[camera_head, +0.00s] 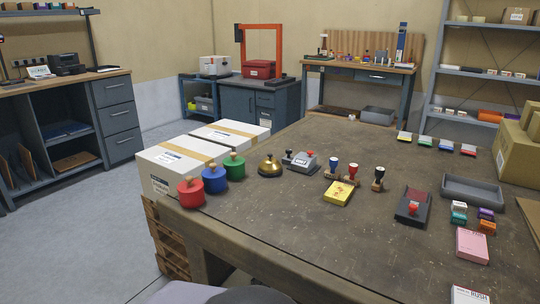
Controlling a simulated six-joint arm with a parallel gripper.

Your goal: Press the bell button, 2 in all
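A brass-coloured bell (270,168) with a domed top stands upright on the dark worktable (300,235), left of the middle of the view. A small button shows on top of the dome. A grey device (302,163) with a dark knob stands close to its right. My gripper is not in view, so its place relative to the bell cannot be seen.
Red (191,194), blue (214,181) and green (235,167) round pieces with knobs stand left of the bell. Hand stamps (353,172) and a yellow box (339,193) stand to its right. A grey tray (471,190) lies farther right. The table's front middle is clear.

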